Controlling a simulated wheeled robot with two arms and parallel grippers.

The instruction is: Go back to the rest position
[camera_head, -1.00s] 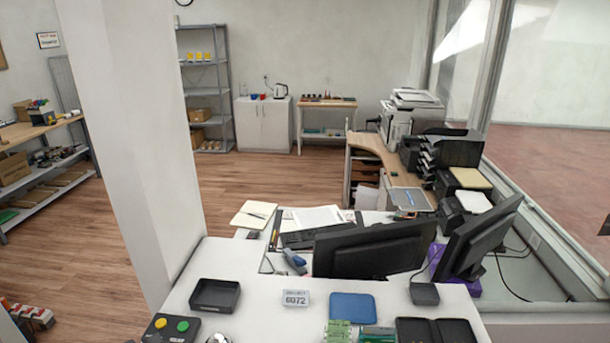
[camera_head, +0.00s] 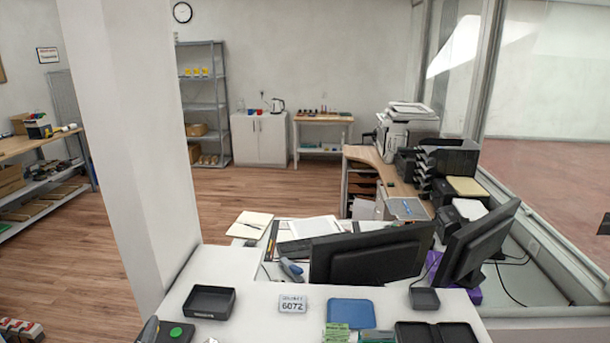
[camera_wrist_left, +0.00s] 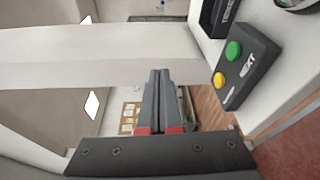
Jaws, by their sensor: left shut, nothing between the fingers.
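My left gripper (camera_wrist_left: 160,78) is shut and empty in the left wrist view, its grey fingers side by side. In the head view its tip (camera_head: 149,330) shows at the bottom edge, in front of the left part of the black button box (camera_head: 177,334). In the left wrist view the button box (camera_wrist_left: 246,65), with a green and a yellow button, lies to the right of the fingers, apart from them in the picture. My right gripper is in neither view.
The white counter (camera_head: 255,310) holds a black tray (camera_head: 211,302), a number sign (camera_head: 292,304), a blue pad (camera_head: 351,313) and an open black case (camera_head: 436,334). Two monitors (camera_head: 370,254) stand behind. A white pillar (camera_head: 140,150) rises at the left.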

